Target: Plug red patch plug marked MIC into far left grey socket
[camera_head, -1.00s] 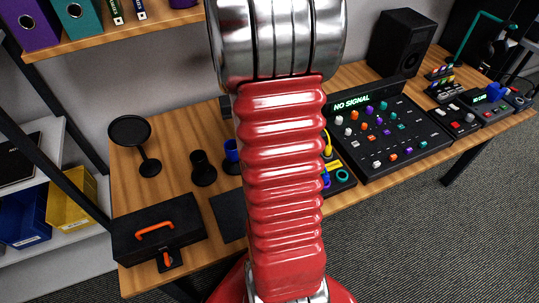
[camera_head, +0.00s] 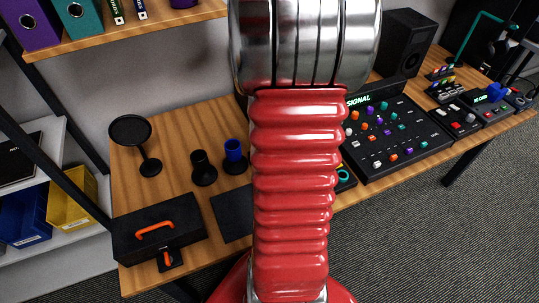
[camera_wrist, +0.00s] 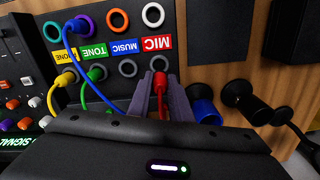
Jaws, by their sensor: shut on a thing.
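In the wrist view the red plug (camera_wrist: 160,86) is pinched between the two fingers of my gripper (camera_wrist: 160,92). Its tip is at the grey socket (camera_wrist: 158,64) beside the red MIC label (camera_wrist: 157,43). I cannot tell whether the tip is inside or just in front of it. The grey socket (camera_wrist: 127,67) by the blue MUSIC label looks empty. A green plug (camera_wrist: 96,74) and a yellow plug (camera_wrist: 67,78) sit at the sockets by the TONE and yellow labels. In the head view my arm hides my gripper and most of the patch panel (camera_head: 347,184).
A blue plug (camera_wrist: 74,25) is at the coloured socket row, its cable crossing the panel. Blue and black cup-like holders (camera_wrist: 205,111) stand close to the right of my gripper. The mixer (camera_head: 400,135) stands right of my arm; a black case (camera_head: 160,228) lies left.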

